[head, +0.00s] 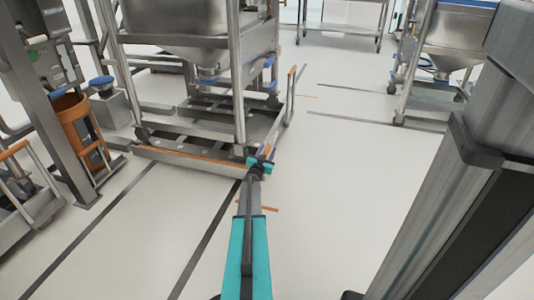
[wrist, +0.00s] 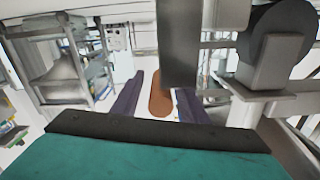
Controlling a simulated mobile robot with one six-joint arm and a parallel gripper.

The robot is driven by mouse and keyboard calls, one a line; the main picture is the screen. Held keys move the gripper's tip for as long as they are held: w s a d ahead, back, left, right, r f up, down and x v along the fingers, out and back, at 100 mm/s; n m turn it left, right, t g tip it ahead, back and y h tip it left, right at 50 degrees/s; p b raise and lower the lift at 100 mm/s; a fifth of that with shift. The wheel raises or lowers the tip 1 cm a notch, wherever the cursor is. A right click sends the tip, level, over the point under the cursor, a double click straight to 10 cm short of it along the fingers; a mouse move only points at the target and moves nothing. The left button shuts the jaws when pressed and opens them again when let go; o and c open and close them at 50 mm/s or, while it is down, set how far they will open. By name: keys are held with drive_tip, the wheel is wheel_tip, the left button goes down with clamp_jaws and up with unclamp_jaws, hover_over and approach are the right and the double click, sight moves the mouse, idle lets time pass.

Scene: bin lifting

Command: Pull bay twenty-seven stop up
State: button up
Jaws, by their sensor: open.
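My gripper (head: 265,152) is at the front right corner of a low metal bay frame (head: 180,156) under a steel bin (head: 175,20). In the wrist view my gripper (wrist: 159,85) has its two purple fingers apart. An orange-brown rounded bar (wrist: 161,96), which looks like the stop's handle, shows between them. I cannot tell whether either finger touches it. In the head view my gripper mostly hides this handle. No bay number is readable.
A grey metal post and a dark round part (wrist: 282,35) stand close on the right in the wrist view. Another orange-topped upright (head: 291,82) is at the frame's far right. A second bin stand (head: 420,75) is at the back right. The floor between is clear.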

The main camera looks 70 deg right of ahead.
drive_tip(key=shift+d, duration=0.1)
clamp_jaws()
drive_tip(key=shift+r, duration=0.15)
wheel_tip(320, 180, up, 7)
drive_tip(key=p, duration=0.6)
drive_tip(key=shift+r+p, duration=0.1)
drive_tip(key=shift+p, duration=0.3)
unclamp_jaws()
drive_tip(key=shift+r, duration=0.15)
